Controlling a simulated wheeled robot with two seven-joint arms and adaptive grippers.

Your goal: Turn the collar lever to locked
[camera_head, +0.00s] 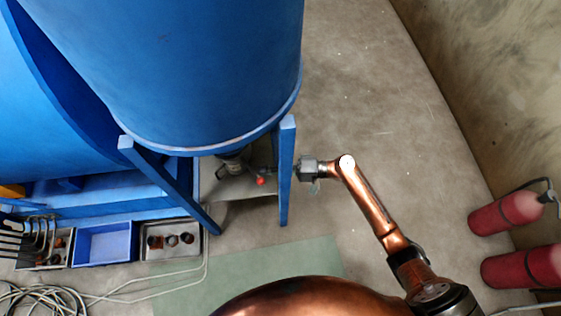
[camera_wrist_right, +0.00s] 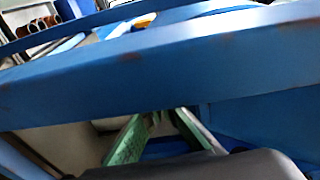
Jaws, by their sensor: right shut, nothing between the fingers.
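The collar (camera_head: 233,163) sits under the bottom of the blue tank, small and partly shaded in the head view. The lever's red knob (camera_head: 261,180) shows just left of the blue leg. My right gripper (camera_head: 272,171) reaches in from the right, crossing at the blue leg, with its tips close to the knob. I cannot tell whether they touch it. The lever is not clear there. My left gripper is not in view.
The blue tank (camera_head: 200,70) stands above, and its blue leg (camera_head: 286,185) is tight against my right wrist. The blue beam (camera_wrist_right: 150,75) fills much of the wrist view. Trays (camera_head: 105,244) lie at lower left. Floor between is clear.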

